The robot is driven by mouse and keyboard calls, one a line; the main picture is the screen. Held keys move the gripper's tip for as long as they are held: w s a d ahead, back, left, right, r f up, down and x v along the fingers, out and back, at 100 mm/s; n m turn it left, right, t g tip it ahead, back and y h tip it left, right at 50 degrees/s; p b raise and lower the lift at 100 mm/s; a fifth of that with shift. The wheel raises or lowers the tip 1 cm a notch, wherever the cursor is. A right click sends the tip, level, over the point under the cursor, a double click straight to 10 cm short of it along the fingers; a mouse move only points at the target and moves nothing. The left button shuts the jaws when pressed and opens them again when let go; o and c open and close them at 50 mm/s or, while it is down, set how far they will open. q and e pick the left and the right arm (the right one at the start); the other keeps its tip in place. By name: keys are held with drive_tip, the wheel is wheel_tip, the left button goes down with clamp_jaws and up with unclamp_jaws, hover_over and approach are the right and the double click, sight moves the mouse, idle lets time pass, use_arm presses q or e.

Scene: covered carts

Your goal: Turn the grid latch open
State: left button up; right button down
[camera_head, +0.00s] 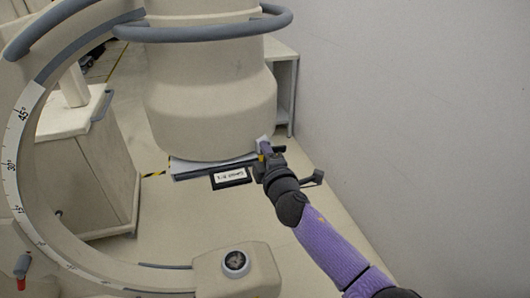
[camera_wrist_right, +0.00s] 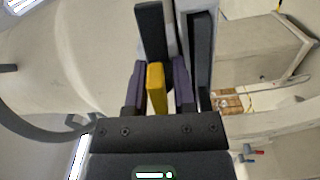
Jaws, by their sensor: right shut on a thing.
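My right gripper (camera_head: 264,156) reaches in from the lower right, low at the front right of the large beige machine base. In the right wrist view its two purple fingertips (camera_wrist_right: 158,85) are closed on the sides of a narrow yellow tab, which looks like the grid latch (camera_wrist_right: 156,88). A bit of yellow also shows at the gripper in the head view. A black upright bar (camera_wrist_right: 151,32) stands just beyond the tab, and a dark slotted strip (camera_wrist_right: 202,50) runs to its right. The latch's turn angle cannot be told. My left gripper is not in view.
The beige machine column (camera_head: 205,90) rises behind the gripper, with a blue-grey ring rail (camera_head: 215,33) above. A black-framed label (camera_head: 231,178) lies left of the gripper. A curved C-arm (camera_head: 20,130) and beige cabinet (camera_head: 90,175) stand left. A plain wall (camera_head: 400,90) bounds the right.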

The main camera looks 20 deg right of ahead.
drive_tip(key=shift+n, duration=0.7)
drive_tip(key=c, duration=0.7)
unclamp_jaws()
drive_tip(key=shift+f, duration=0.1)
